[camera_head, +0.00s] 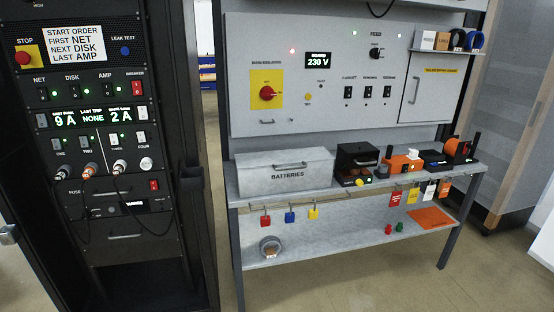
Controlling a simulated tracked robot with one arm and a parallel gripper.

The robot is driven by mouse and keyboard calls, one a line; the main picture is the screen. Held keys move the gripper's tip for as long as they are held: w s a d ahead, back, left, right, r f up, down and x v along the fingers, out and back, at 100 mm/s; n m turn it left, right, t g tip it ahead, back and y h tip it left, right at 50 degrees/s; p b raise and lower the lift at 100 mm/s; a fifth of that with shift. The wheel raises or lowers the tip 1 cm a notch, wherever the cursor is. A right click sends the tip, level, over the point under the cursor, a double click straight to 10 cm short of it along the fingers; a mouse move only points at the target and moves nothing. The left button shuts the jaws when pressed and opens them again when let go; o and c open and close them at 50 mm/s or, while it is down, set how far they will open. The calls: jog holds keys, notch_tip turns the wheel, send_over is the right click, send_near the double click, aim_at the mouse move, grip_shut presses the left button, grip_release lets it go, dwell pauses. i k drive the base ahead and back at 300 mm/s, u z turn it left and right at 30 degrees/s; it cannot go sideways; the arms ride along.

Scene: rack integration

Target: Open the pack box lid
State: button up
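The pack box is most likely the grey box (284,184) labelled BATTERIES, on the left part of the workbench top. Its flat grey lid (270,160) is down and looks closed, with a bar handle (290,165) on it. The inside of the box is hidden. My gripper is not in view.
The workbench (345,190) also carries a small black box (357,158) and orange and black items to the right. A panel with switches (330,75) rises behind. A black rack (105,150) stands close on the left. Padlocks and tags hang along the bench front. Floor in front is clear.

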aim_at(303, 155)
jog(key=z, duration=0.05)
jog(key=i, duration=1.85)
jog(key=z, duration=0.75)
